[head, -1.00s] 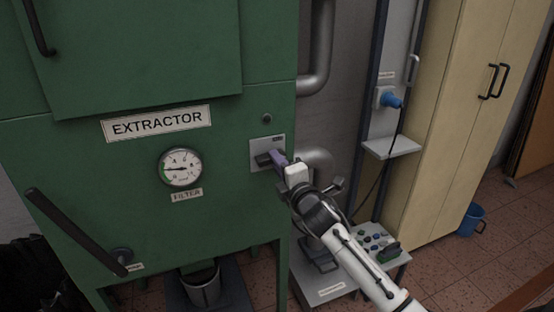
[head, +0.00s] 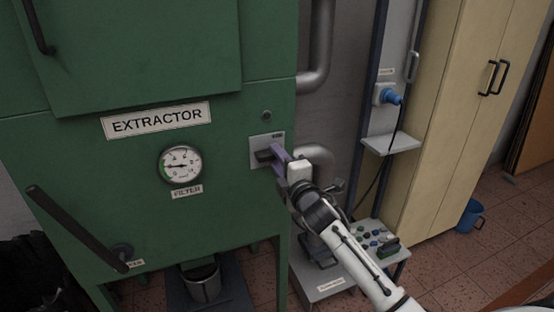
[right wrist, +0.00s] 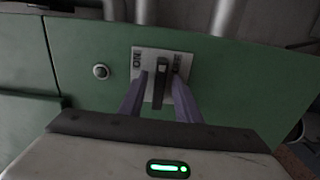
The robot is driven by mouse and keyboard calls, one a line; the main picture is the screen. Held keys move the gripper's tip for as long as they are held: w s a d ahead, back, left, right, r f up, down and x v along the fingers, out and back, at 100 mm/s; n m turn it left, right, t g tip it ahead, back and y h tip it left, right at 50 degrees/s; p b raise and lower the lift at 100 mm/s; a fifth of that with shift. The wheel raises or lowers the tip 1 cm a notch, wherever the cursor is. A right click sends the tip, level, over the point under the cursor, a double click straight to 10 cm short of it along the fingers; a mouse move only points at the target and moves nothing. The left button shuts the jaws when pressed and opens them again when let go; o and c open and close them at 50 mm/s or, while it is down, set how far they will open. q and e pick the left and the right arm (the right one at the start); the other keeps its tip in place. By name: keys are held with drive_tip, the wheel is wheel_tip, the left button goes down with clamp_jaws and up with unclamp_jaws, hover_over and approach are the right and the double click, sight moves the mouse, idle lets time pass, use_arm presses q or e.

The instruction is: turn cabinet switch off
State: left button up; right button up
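The cabinet switch is a dark lever (right wrist: 159,84) on a pale plate (head: 257,144) on the green extractor cabinet's front. The plate (right wrist: 150,58) also shows in the right wrist view, with ON lettering on its left and a second, less legible label on its right. The lever lies about midway between them and sticks out towards the wrist camera. My right gripper (right wrist: 161,76) has its purple fingers apart, one on each side of the lever, with narrow gaps showing. In the head view the right gripper (head: 276,154) is at the plate. My left gripper is not in view.
A round gauge (head: 180,165) and EXTRACTOR sign (head: 156,121) are left of the switch. A long black handle (head: 76,228) is at lower left. Grey pipes (head: 321,50) run right of the cabinet. A small control stand (head: 376,240) stands below my right arm.

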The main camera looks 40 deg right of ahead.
drive_tip(key=shift+s, duration=0.1)
drive_tip(key=v, duration=1)
drive_tip(key=shift+b, duration=0.3)
drive_tip(key=s+a+f+m+g+y, duration=0.1)
drive_tip(key=s+a+f+m+g, duration=0.15)
drive_tip(key=f, duration=0.45)
drive_tip(key=s+a+f+m+g+y, duration=0.1)
drive_tip(key=s+a+f+m+y, duration=0.1)
drive_tip(key=s+a+f, duration=0.35)
drive_tip(key=s+a+f+m+g+y, duration=0.1)
drive_tip(key=s+a+f+m, duration=0.1)
drive_tip(key=f, duration=0.6)
drive_tip(key=s+a+f+m+g+y, duration=0.2)
drive_tip(key=s+a+f+m+g, duration=0.2)
drive_tip(key=s+a+f, duration=0.7)
drive_tip(key=s+f+m, duration=0.1)
drive_tip(key=s+m, duration=0.1)
drive_tip(key=s, duration=0.2)
drive_tip(key=shift+s+a+f+y, duration=0.2)
drive_tip(key=shift+s+a+y, duration=0.05)
drive_tip(key=shift+a+y, duration=0.15)
drive_tip(key=shift+d+m+g, duration=0.1)
drive_tip(key=shift+m+g, duration=0.15)
